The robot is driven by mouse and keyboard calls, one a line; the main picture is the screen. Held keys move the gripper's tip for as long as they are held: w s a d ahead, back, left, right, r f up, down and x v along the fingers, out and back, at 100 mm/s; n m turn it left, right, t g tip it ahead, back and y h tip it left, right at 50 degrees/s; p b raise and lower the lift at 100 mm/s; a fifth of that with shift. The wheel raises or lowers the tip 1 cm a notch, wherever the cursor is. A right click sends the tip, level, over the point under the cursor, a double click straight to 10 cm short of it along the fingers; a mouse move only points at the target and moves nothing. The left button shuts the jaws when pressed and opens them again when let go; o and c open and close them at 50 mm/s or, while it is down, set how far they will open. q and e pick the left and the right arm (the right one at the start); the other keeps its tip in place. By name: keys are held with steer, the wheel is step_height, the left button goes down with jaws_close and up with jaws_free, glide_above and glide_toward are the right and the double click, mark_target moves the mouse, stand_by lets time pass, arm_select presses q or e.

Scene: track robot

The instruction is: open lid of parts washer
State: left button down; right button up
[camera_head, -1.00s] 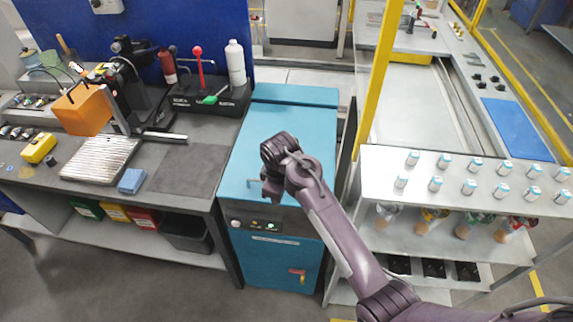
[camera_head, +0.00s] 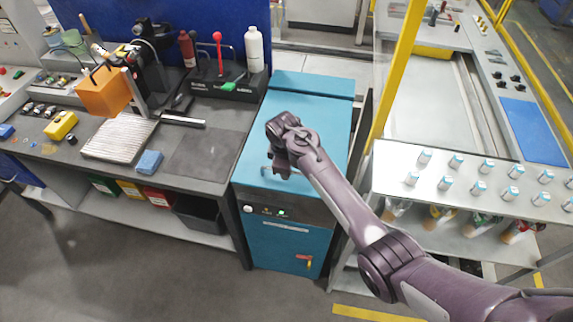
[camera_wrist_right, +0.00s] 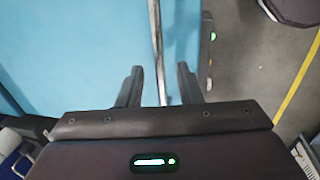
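The parts washer is a blue cabinet (camera_head: 285,249) with a flat blue lid (camera_head: 322,118) on top, lying closed. A thin metal bar handle (camera_head: 265,172) shows at the lid's front edge; it also crosses the right wrist view (camera_wrist_right: 157,30) from the top. My right gripper (camera_head: 282,172) points down over the front of the lid. In the right wrist view its two fingers (camera_wrist_right: 158,85) are spread, with the bar between them and gaps on both sides. The fingertips are hard to make out in the head view. My left gripper is not in view.
A grey workbench (camera_head: 205,150) with tools, bottles and an orange block (camera_head: 103,92) stands left of the washer. A shelf rack (camera_head: 390,165) with small capped containers stands close on the right, beside a yellow post (camera_head: 392,85). Floor in front is clear.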

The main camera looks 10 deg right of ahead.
steer(key=shift+c, duration=0.3)
jaws_close()
steer(key=shift+r, duration=0.1)
steer(key=w+d+r+p, duration=0.1)
steer(key=w+r, duration=0.4)
steer(key=r, duration=0.6)
steer(key=w+d+r+p, duration=0.1)
steer(key=w+d+r, duration=0.2)
steer(key=r, duration=0.9)
steer(key=w, duration=0.2)
steer(key=shift+w+r, duration=0.25)
steer(key=shift+w, duration=0.1)
